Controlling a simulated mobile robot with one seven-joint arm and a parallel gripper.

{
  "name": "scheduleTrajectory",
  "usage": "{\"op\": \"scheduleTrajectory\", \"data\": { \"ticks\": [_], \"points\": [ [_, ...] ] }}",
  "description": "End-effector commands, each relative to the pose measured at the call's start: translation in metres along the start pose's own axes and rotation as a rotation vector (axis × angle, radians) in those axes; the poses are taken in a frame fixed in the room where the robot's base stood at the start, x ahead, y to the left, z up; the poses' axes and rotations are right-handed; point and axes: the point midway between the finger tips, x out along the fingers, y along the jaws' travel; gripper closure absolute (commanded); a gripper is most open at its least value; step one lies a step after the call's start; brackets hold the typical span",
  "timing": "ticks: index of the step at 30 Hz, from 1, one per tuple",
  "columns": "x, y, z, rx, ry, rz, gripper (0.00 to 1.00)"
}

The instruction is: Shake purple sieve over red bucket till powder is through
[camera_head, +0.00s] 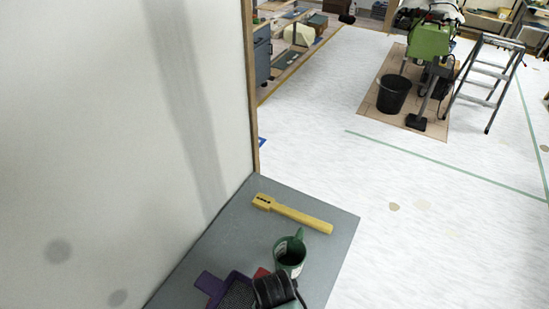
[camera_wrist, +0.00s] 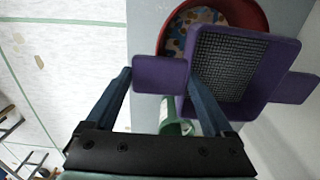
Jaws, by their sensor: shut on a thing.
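The purple sieve (camera_wrist: 278,62) has a square frame, a dark grey mesh and a tab on each side. My gripper (camera_wrist: 160,73) is shut on its near tab, one finger at each end of that tab. The sieve overlaps the round red bucket (camera_wrist: 258,12) in the wrist view, covering part of its opening. A multicoloured speckled surface shows inside the bucket. I make out no clear powder on the mesh. In the head view the sieve (camera_head: 211,284) is at the bottom edge, partly hidden by my gripper (camera_head: 276,292), and only a sliver of the bucket (camera_head: 262,272) shows.
A green mug (camera_head: 289,253) stands close to my gripper on the grey table (camera_head: 235,237). A yellow wooden-handled tool (camera_head: 292,214) lies behind it. A white wall panel (camera_head: 120,150) rises along the table's left side. Open floor lies to the right.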

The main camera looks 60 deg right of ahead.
Motion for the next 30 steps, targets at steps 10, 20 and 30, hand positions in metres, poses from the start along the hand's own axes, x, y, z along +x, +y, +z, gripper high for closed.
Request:
{"op": "scheduleTrajectory", "data": {
  "ticks": [10,20,30],
  "points": [
    [-0.002,0.007,0.026,-0.002,0.000,0.000,0.80],
    [0.000,0.004,0.018,0.003,0.001,-0.003,0.80],
    [0.000,-0.003,-0.007,0.001,0.001,-0.002,0.80]
  ]
}}
